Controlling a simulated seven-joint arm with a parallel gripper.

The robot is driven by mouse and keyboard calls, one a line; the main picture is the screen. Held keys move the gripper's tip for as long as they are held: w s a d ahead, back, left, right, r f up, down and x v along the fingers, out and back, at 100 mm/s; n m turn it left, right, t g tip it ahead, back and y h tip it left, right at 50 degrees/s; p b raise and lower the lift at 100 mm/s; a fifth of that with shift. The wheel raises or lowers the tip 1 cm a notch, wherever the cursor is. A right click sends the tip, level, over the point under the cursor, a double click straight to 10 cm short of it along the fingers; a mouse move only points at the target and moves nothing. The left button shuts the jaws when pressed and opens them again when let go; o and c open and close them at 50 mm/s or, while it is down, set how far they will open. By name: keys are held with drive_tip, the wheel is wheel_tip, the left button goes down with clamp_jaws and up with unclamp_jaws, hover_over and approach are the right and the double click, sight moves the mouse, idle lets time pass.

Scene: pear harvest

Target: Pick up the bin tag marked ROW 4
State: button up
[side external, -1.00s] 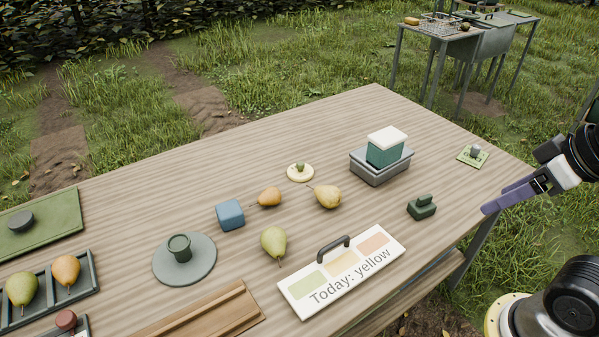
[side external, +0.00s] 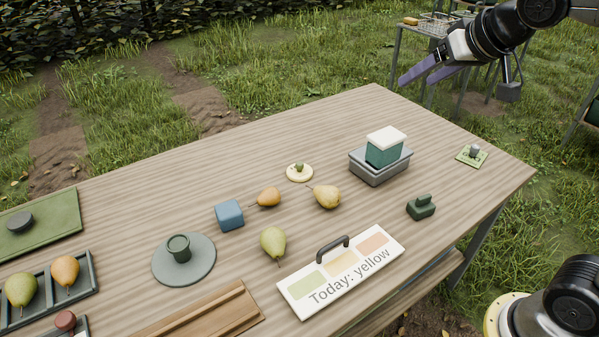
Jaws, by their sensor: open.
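A small flat pale-green tag with a grey knob (side external: 472,155) lies near the table's right corner. It may be the bin tag, but I cannot read ROW 4 on it. A round cream disc with a small green knob (side external: 299,173) lies mid-table, with no legible marking. My gripper (side external: 417,82) has purple fingers, is open and empty, and hangs in the air at the upper right. In the picture it is above and left of the pale-green tag, and apart from everything on the table.
A grey tray (side external: 380,170) holds a green box with a white lid. Nearby are a dark green handled block (side external: 421,208), a "Today: yellow" board (side external: 341,272), a blue cube (side external: 229,215) and loose pears (side external: 327,196). The table's far right is mostly clear.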

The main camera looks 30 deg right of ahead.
drive_tip(key=w+a+f, duration=0.1)
drive_tip(key=w+f, duration=0.2)
drive_tip(key=w, duration=0.9)
drive_tip(key=n+g, duration=0.1)
drive_tip(key=g, duration=0.2)
hover_over(300, 164)
drive_tip(key=s, duration=0.3)
drive_tip(key=f, duration=2.8)
drive_tip(key=shift+s+a+f, duration=0.2)
drive_tip(key=shift+a+f, duration=0.1)
drive_tip(key=shift+f, duration=0.05)
drive_tip(key=shift+x, duration=3.25)
clamp_jaws()
